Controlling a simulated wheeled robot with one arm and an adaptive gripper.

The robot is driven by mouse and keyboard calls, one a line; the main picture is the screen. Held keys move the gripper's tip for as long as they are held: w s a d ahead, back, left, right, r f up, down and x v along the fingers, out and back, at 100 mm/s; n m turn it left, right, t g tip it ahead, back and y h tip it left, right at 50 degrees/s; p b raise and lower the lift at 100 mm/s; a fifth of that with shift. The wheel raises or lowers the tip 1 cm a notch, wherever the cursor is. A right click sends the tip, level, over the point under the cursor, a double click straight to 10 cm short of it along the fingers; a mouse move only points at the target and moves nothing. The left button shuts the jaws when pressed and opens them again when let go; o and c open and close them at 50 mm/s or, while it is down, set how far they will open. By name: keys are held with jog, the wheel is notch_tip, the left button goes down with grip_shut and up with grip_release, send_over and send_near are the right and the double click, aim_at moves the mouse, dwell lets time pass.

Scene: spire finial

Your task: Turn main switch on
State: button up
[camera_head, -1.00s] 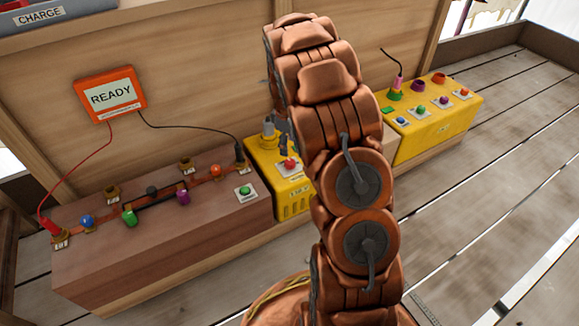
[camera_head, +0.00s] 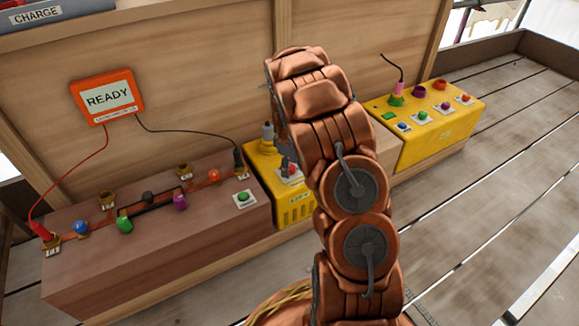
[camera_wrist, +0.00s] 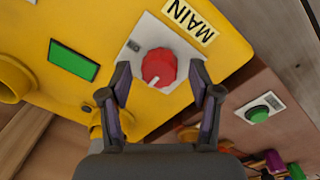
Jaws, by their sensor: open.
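The main switch is a red rotary knob (camera_wrist: 158,67) on a white plate, beside a label reading MAIN (camera_wrist: 188,20) in the wrist view. It sits on a yellow box (camera_wrist: 100,25). A pale pointer mark shows on the knob. My gripper (camera_wrist: 163,85) is open, with one dark finger on each side of the knob; I cannot tell whether either touches it. In the head view the knob (camera_head: 290,171) shows beside my gripper (camera_head: 284,155), and my arm hides the right part of the yellow box (camera_head: 296,213).
A wooden block (camera_head: 150,260) with several coloured parts and a green button (camera_head: 244,197) stands to the left. An orange READY display (camera_head: 108,96) hangs on the wooden wall behind. Another yellow box (camera_head: 430,135) stands to the right. A green rectangle (camera_wrist: 73,61) lies near the knob.

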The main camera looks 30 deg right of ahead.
jog(key=shift+c, duration=0.3)
jog(key=c, duration=1.1)
